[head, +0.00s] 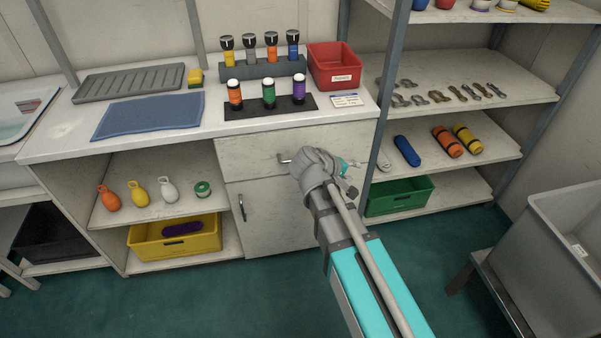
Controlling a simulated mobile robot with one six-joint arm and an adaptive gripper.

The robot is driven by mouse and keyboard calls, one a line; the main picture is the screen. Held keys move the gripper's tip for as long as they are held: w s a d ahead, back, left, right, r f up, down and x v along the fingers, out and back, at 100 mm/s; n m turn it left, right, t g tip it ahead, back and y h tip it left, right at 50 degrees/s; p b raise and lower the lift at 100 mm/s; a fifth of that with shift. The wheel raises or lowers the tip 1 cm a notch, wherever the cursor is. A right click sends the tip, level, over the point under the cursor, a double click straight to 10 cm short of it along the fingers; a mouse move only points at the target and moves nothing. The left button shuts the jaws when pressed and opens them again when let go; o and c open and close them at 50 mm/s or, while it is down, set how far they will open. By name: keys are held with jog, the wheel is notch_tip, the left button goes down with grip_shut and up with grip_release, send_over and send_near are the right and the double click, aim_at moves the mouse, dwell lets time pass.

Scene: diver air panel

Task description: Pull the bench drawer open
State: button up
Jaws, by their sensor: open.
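The bench drawer (247,151) is the wide pale front under the right part of the worktop, and it looks shut, flush with the bench. The left end of its metal handle (284,159) shows just left of my wrist; the rest is hidden behind my wrist. My gripper (352,177) is in front of the right half of the drawer front, at the end of my arm. Its jaws are open, and I see nothing between them. The gripper is small and partly hidden by the wrist, and I cannot tell its exact distance from the drawer front.
Below the drawer is a cupboard door (265,215) with a dark upright handle. On the worktop stand a red bin (335,66), bottles and torches. A shelf rack (470,85) stands close on the right. A grey tub (570,265) is at the far right. Green floor is clear in front.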

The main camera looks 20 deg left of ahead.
jog(key=s+a+f+n+t+y+b, duration=0.1)
jog(key=s+a+f+n+t+b, duration=0.1)
jog(key=a+b, duration=0.2)
jog(key=s+a+f+n+t+b, duration=0.2)
jog(key=a+b, duration=0.2)
jog(key=a, duration=0.6)
jog(key=s+a+f+n+t+y+b, duration=0.1)
jog(key=a+n+t+b, duration=0.1)
jog(key=a, duration=0.5)
jog(key=shift+s+a+f+n+t+y+b, duration=0.35)
jog(key=shift+t+b, duration=0.25)
jog(key=shift+b, duration=0.65)
jog(key=shift+d+f, duration=0.1)
jog(key=b+x, duration=0.2)
jog(key=x, duration=1.1)
jog(key=shift+w+d+f, duration=0.1)
jog(key=shift+w, duration=0.25)
jog(key=shift+c, duration=0.3)
grip_shut()
